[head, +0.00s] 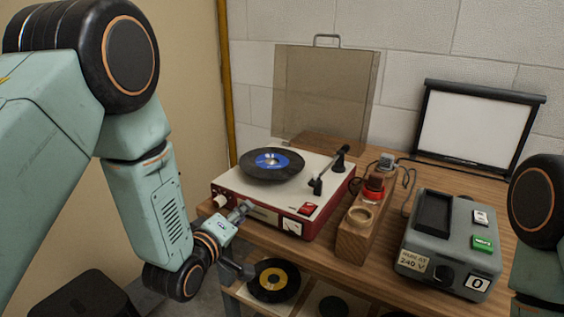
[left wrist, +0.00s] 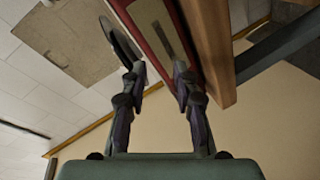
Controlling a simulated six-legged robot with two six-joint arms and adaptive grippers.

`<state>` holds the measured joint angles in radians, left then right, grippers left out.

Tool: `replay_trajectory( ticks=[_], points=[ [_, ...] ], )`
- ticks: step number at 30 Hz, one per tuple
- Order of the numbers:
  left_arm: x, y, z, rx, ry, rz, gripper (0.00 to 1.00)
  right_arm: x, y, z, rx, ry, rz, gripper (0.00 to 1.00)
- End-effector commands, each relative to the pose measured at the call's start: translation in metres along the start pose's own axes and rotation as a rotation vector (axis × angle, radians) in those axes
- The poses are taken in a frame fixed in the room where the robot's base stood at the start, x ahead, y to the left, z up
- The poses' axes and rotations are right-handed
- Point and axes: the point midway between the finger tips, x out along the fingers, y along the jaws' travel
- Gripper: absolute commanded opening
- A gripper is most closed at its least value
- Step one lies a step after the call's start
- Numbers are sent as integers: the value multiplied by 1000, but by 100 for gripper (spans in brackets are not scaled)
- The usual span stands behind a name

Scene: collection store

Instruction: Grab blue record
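The blue record (head: 272,162), black with a blue label, lies flat on top of the red and cream record player (head: 307,190). My left gripper (head: 246,240) is at the player's front left corner, lower than the record and apart from it. In the left wrist view my left gripper (left wrist: 159,72) is open, with nothing held between its fingers. There the dark edge of the record (left wrist: 119,38) shows by the left finger, and the player's red side (left wrist: 150,38) lies beyond and between the fingertips. My right gripper is out of view.
A clear lid (head: 325,95) stands up behind the player. A wooden block (head: 355,238) and a grey device (head: 440,245) stand to its right on the wooden table. Below the table edge lies a yellow-labelled record (head: 273,281). A wall is close on the left.

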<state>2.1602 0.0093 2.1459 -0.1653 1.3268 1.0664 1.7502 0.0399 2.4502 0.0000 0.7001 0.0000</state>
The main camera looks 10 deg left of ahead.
Motion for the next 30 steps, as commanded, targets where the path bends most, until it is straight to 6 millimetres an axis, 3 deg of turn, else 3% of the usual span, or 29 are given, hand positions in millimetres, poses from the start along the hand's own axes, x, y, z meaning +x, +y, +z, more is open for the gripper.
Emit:
replay_trajectory(
  ticks=[4,10,17,30],
  points=[
    [5,31,-16,-243,37,144,29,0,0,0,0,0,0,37],
    [2,43,-24,-439,39,218,29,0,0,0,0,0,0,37],
    [14,46,-25,-473,35,222,29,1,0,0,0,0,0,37],
    [69,52,-29,-469,32,222,29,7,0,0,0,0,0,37]
  ],
)
